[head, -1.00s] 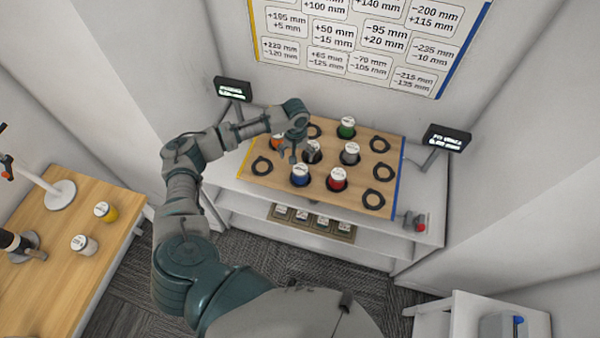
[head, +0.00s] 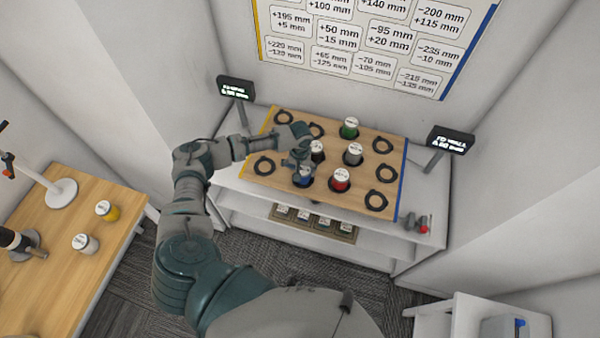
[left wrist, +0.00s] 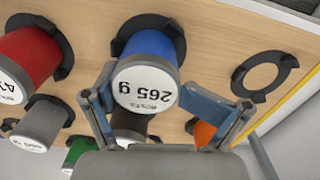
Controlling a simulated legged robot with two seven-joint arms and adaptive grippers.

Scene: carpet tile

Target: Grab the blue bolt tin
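The blue bolt tin (head: 305,181) stands in a black ring holder at the front of the wooden board, partly covered by my left gripper (head: 299,162) in the head view. In the left wrist view the blue tin (left wrist: 153,46) shows its white lid, marked 265 g. My left gripper (left wrist: 148,80) is open there, its two fingers spread on either side of the lid. I cannot tell whether either finger touches the tin. My right gripper is in neither view.
A red tin (head: 340,179), grey tin (head: 352,154), dark tin (head: 317,152) and green tin (head: 349,128) stand close by on the board (head: 388,205). An orange tin (left wrist: 203,133) shows in the wrist view. An empty ring (left wrist: 264,76) lies beside the blue tin.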

